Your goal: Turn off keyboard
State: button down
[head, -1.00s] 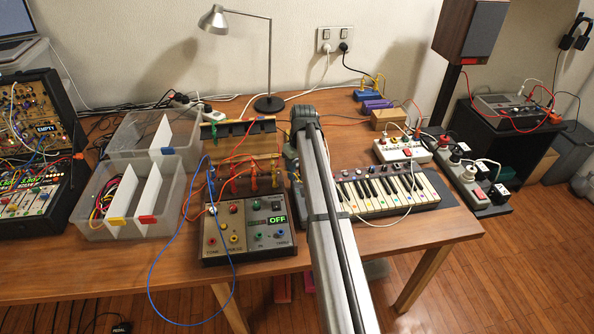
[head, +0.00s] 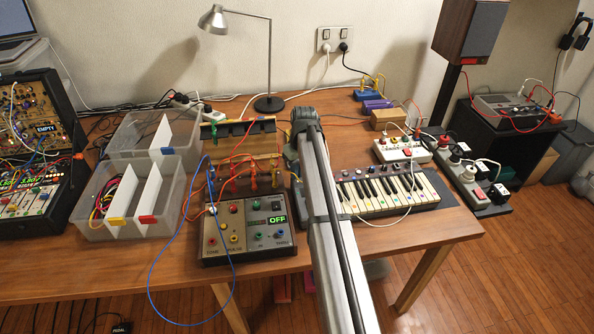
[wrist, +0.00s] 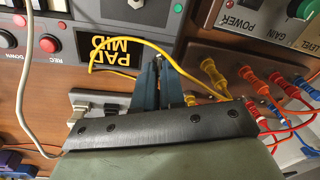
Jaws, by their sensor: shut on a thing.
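The keyboard (head: 392,187) lies on the table's right part, with its left end hidden behind my arm in the head view. In the wrist view its panel (wrist: 75,43) shows at upper left, with red buttons and a yellow display (wrist: 106,45) that reads upside down. My gripper (wrist: 158,70) points down between this panel and a power box (wrist: 240,18). Its dark fingers are closed at a looped yellow cable (wrist: 118,42), which seems to be held by its end; the exact grip is partly hidden. In the head view my arm hides the fingers.
The box reading OFF (head: 245,236) stands left of my arm. Red and orange cables and a loose blue cable (head: 152,265) are near it. Clear bins (head: 90,220) stand further left.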

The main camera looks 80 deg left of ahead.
jog(key=d+y, duration=0.1)
jog(key=y, duration=0.2)
jog(key=shift+d, duration=0.35)
jog(key=shift+d+y, duration=0.15)
jog(key=shift+y, duration=0.65)
jog(key=shift+d+y, duration=0.15)
jog(key=shift+y, duration=0.65)
jog(key=c, duration=1.2)
grip_release()
jog(key=shift+f, duration=0.1)
jog(key=v, duration=1.3)
jog(key=shift+w+d+r, duration=0.15)
jog(key=shift+d+r, duration=0.1)
jog(key=shift+d, duration=0.1)
